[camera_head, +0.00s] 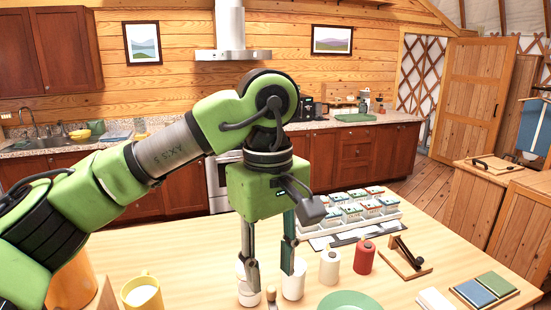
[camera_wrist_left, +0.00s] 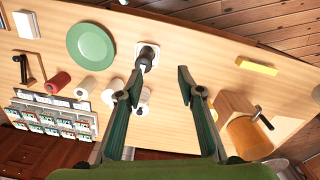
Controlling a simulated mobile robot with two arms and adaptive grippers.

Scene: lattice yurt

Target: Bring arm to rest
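My left arm (camera_head: 160,150) reaches in from the left over the wooden table (camera_head: 430,225). Its green gripper (camera_head: 269,266) points down, with its fingers spread apart. White cylinders (camera_head: 293,284) stand close by the fingers in the head view. In the wrist view they lie partly behind one finger, and I cannot tell whether they touch it. My right gripper is in neither view.
A cream spool (camera_head: 330,268), a red spool (camera_head: 364,258), a green plate (camera_head: 350,301) and a yellow mug (camera_head: 142,293) stand near the gripper. A white rack of small boxes (camera_head: 350,212) is behind. A yellow bar (camera_wrist_left: 256,68) lies near the table edge.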

